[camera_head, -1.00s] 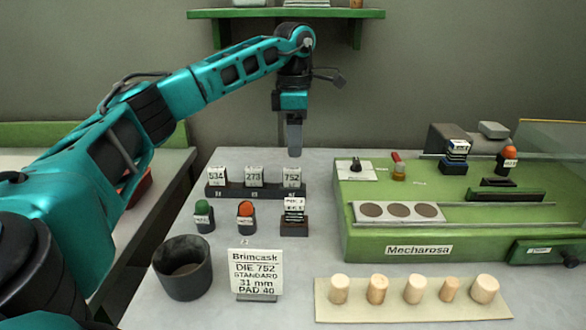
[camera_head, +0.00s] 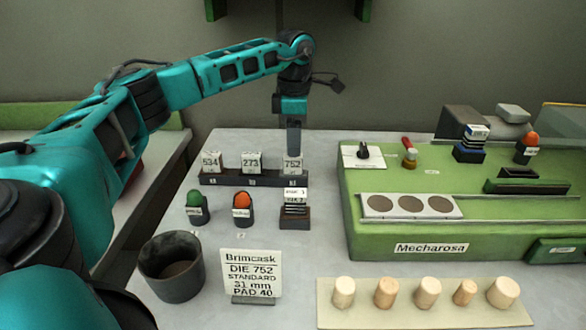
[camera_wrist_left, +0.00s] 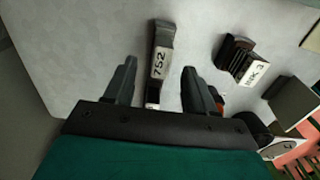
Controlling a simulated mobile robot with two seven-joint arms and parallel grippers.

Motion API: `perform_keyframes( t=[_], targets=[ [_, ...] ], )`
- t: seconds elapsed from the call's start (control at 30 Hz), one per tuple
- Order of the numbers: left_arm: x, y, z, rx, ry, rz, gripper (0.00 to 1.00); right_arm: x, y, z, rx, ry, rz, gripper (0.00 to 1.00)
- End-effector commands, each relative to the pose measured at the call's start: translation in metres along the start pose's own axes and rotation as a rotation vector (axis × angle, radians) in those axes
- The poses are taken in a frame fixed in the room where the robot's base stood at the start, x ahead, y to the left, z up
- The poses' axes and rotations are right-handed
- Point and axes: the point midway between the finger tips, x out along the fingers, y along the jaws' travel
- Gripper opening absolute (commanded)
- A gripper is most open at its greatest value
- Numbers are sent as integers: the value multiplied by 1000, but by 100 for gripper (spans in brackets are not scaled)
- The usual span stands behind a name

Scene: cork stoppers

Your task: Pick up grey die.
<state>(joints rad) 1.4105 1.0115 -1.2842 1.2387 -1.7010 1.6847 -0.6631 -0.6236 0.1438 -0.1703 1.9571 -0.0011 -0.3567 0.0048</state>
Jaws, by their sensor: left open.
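Three dies with white number labels stand in a dark rack (camera_head: 225,180) at the back left of the table: 534 (camera_head: 210,162), 273 (camera_head: 251,162) and 752 (camera_head: 292,165). Their body colour is hard to tell in the head view. In the left wrist view a dark grey piece labelled 752 (camera_wrist_left: 160,62) lies between the spread fingers, apart from both. My left gripper (camera_head: 294,152) points down just above and behind the 752 label, open and empty. My right gripper is out of view.
A sign (camera_head: 250,272) reads "DIE 752". Green (camera_head: 194,206) and orange (camera_head: 242,208) stamps and a dark block (camera_head: 295,212) stand before the rack. A dark cup (camera_head: 172,267), corks on a pale board (camera_head: 420,315) and a green machine (camera_head: 400,235) stand around.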

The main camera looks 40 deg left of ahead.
Motion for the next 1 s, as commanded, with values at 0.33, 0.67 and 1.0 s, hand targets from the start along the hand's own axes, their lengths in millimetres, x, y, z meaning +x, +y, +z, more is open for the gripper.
perform_keyframes(
  t=[0.33, 0.67, 1.0],
  targets=[
    [45, -4, -4, 0, 2, -2, 55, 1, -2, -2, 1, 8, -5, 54],
    [53, -4, -3, 1, 0, -1, 55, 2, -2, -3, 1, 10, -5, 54],
    [53, -4, -3, 1, 0, 0, 25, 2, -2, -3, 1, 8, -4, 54]
  ],
)
